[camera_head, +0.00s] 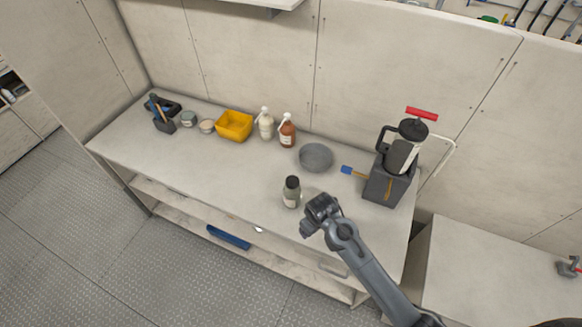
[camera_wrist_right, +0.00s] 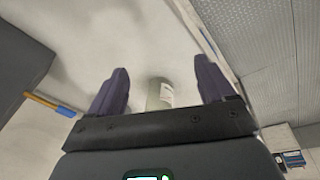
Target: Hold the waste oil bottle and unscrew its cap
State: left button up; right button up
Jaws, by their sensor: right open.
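In the right wrist view, my right gripper (camera_wrist_right: 159,73) is open and empty. The bottle (camera_wrist_right: 160,94) shows in the gap between its two fingers, partly hidden by the gripper body; its cap is not clear there. My left gripper is not in view.
A grey bowl (camera_head: 316,157) sits behind the bottle. The bench left of the bottle is clear.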

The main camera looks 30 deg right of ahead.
aim_at(292, 181)
jog(key=shift+m+g+y, duration=0.5)
jog(key=shift+m+g, duration=0.1)
jog(key=shift+g, duration=0.3)
jog(key=w+d+r, duration=0.1)
jog(key=w, duration=0.5)
jog(key=w+d+r, duration=0.1)
jog(key=w+r, duration=0.1)
jog(key=w, duration=0.4)
jog(key=w+d+r, duration=0.1)
jog(key=w+r, duration=0.1)
jog(key=w, duration=0.4)
jog(key=shift+w+d+r, duration=0.1)
jog(key=shift+d+r, duration=0.1)
jog(key=shift+d, duration=0.05)
jog(key=shift+w+r, duration=0.35)
jog(key=shift+w, duration=0.05)
jog(key=shift+f+b, duration=1.15)
jog(key=shift+b, duration=0.3)
notch_tip(292, 181, down, 3)
jog(key=b, duration=0.3)
jog(key=shift+f+b, duration=0.2)
jog(key=shift+b, duration=0.1)
jog(key=shift+f+b, duration=0.9)
jog(key=shift+b, duration=0.1)
